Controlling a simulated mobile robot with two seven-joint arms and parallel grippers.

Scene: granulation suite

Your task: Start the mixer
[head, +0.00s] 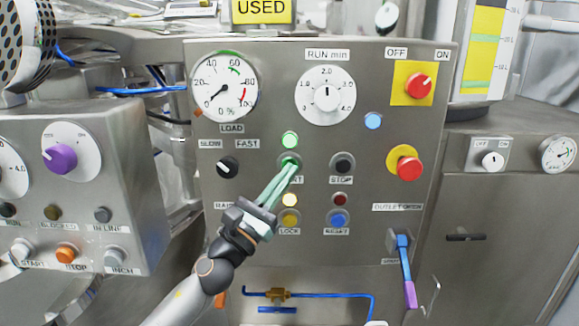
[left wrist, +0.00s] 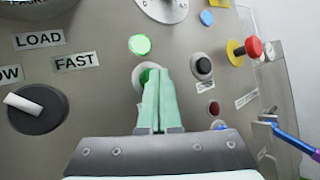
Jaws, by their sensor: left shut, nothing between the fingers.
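The mixer's steel control panel (head: 380,220) faces me in the head view. My left gripper (head: 291,168) is shut and empty, its pale green fingertips at the green start button (head: 289,159), whose label is partly hidden. In the left wrist view the fingertips (left wrist: 155,74) overlap the start button (left wrist: 146,70); I cannot tell whether it is pressed in. The green lamp (head: 289,140) just above looks bright. The black stop button (head: 343,163) is to the right. The load gauge (head: 224,87) has its needle pointing lower left. My right gripper is not in view.
A run-time dial (head: 325,95), red off/on switch (head: 418,86) and red mushroom button (head: 409,168) share the panel. The slow/fast knob (head: 228,167) is left of the fingers. Another control box (head: 70,220) stands left. A blue-purple outlet lever (head: 406,265) sticks out lower right.

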